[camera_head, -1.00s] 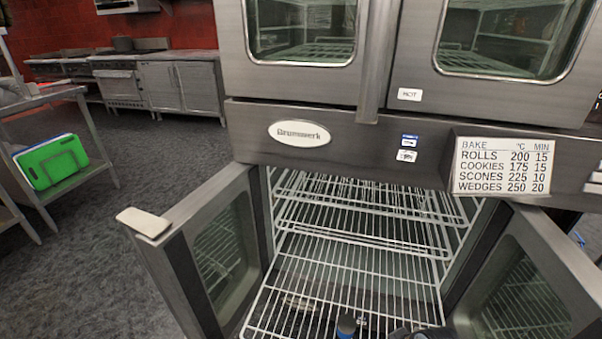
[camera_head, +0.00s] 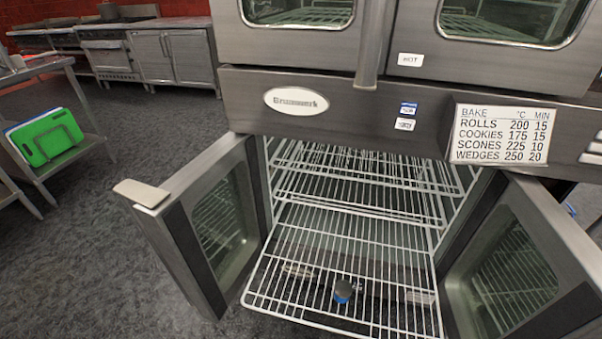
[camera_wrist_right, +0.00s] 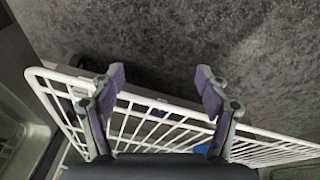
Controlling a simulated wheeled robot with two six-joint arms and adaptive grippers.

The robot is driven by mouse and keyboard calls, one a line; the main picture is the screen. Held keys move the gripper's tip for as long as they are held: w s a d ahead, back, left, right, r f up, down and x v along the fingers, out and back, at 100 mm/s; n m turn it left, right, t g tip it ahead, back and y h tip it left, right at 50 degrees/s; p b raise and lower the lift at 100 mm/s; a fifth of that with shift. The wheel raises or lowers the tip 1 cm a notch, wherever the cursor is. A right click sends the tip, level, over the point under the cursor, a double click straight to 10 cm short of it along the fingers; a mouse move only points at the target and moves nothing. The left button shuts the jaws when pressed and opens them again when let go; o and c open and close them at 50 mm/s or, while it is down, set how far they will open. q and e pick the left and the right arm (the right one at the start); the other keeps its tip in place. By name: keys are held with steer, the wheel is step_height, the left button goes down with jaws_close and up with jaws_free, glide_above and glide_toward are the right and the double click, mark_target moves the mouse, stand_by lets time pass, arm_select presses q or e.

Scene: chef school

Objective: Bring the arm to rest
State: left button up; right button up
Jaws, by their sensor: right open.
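My right gripper (camera_wrist_right: 160,80) shows only in the right wrist view. It is open and empty, with its two purple-padded fingers spread apart. Beyond or beneath the fingers, the white wire oven rack (camera_wrist_right: 265,133) runs across the picture; I cannot tell whether they touch it. In the head view this lower rack (camera_head: 312,262) extends out of the open oven (camera_head: 400,110), between its doors. Neither gripper shows in the head view, and my left gripper is in no view.
The left oven door (camera_head: 175,235) and right oven door (camera_head: 520,260) stand open on either side of the rack. A dark and blue object (camera_head: 342,291) shows through the rack. Grey carpet (camera_head: 80,255) is clear at the left. A side table holds green boards (camera_head: 47,137).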

steer(key=s+d+f+g, duration=0.1)
steer(key=s+f, duration=0.4)
steer(key=f, duration=0.3)
steer(key=s+d+f, duration=0.1)
steer(key=s+f, duration=0.4)
steer(key=f, duration=0.3)
arm_select(q)
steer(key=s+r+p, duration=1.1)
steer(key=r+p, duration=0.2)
steer(key=p, duration=0.6)
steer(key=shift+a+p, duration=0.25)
steer(key=shift+p, duration=0.1)
arm_select(e)
steer(key=s+r, duration=1)
steer(key=r, duration=0.3)
steer(key=shift+s+r, duration=0.2)
steer(key=shift+s, duration=0.15)
steer(key=shift+a, duration=0.1)
steer(key=shift+c, duration=0.2)
